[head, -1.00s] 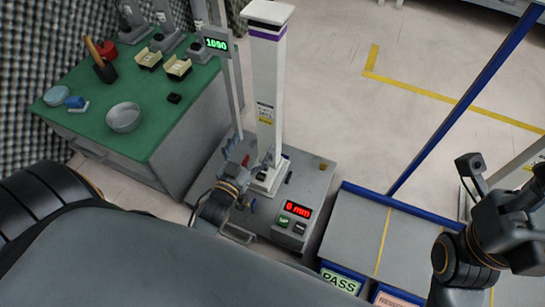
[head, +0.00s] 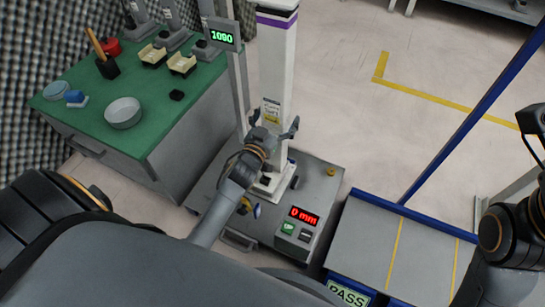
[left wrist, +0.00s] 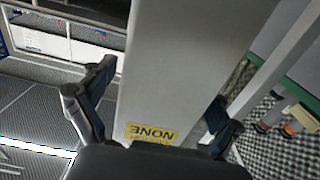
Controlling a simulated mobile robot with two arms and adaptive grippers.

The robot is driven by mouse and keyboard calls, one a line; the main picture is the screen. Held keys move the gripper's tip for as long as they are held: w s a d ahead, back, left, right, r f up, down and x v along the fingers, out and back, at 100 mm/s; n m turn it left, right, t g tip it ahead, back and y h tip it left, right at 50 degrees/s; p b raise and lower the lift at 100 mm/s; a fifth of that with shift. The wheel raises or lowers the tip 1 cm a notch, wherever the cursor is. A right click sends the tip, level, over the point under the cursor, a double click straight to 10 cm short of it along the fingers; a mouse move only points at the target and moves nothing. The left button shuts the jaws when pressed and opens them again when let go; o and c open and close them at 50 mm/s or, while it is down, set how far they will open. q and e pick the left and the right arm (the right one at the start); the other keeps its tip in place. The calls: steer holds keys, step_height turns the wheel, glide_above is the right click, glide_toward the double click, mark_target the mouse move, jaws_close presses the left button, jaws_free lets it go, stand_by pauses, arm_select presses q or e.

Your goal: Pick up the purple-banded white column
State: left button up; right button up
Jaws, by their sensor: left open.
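The purple-banded white column (head: 276,62) stands upright on a grey machine base (head: 318,188), with a purple band near its top and a label with yellow lower down. My left gripper (head: 275,124) is open at the column's lower part, one finger on each side. In the left wrist view the column (left wrist: 178,65) fills the middle, between the spread fingers (left wrist: 152,108), with a yellow label near the palm. Whether a finger touches the column I cannot tell. My right arm is at the right edge of the head view, its gripper mostly cut off.
A thin grey post with a display (head: 222,35) reading 1090 stands just left of the column. A control box (head: 298,224) reads 0 mm. A green bench (head: 150,125) with a bowl (head: 123,112) is left. A grey-topped table with blue edges (head: 370,245) is right.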

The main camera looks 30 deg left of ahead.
arm_select(q)
steer(key=c, duration=1.6)
steer(key=shift+w+r, duration=0.1)
steer(key=shift+r, duration=0.2)
jaws_close()
steer(key=shift+r, duration=0.1)
